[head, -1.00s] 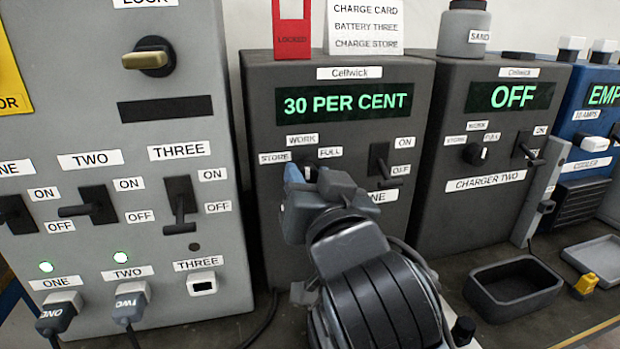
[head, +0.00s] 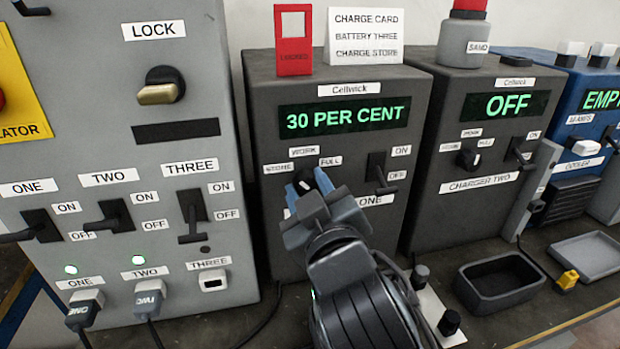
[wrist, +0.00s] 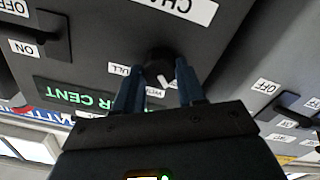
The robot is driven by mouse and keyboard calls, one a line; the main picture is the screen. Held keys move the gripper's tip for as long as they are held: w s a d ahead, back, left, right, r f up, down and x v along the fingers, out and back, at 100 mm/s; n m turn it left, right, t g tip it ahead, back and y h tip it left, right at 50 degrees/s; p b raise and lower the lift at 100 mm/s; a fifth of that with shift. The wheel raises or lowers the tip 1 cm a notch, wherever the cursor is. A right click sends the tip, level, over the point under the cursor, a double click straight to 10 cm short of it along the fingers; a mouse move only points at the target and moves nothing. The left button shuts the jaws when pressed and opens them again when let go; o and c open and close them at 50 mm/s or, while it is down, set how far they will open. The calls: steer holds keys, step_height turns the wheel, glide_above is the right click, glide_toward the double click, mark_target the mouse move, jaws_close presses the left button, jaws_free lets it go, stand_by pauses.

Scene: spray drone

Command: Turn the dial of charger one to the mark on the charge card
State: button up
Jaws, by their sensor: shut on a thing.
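Charger one (head: 262,122) is a dark grey box whose display (head: 345,117) reads 30 PER CENT. Its black dial (wrist: 158,62) has labels STORE (head: 291,168), WORK (head: 303,151) and FULL (head: 330,161). My gripper (head: 303,190) is shut on the dial, its blue fingers on either side of it in the wrist view. There the dial's white pointer seems to lie between WORK and the side of STORE, which a finger hides. The charge card (head: 365,36) stands on top and reads BATTERY THREE, CHARGE STORE.
A switch lever (head: 380,175) sits right of the dial, close to my gripper. A red tag (head: 293,62) stands on charger one. Charger two (head: 425,215), reading OFF, is to the right; a grey switch panel (head: 235,130) is to the left. A dark tray (head: 510,303) lies on the bench.

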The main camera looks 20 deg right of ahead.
steer(key=shift+n+p, duration=0.3)
steer(key=shift+n, duration=0.3)
steer(key=o, duration=1.1)
steer(key=shift+c, duration=0.2)
steer(key=s+b, duration=0.1)
steer(key=s, duration=0.6)
steer(key=shift+s+a, duration=0.4)
steer(key=shift+f, duration=0.1)
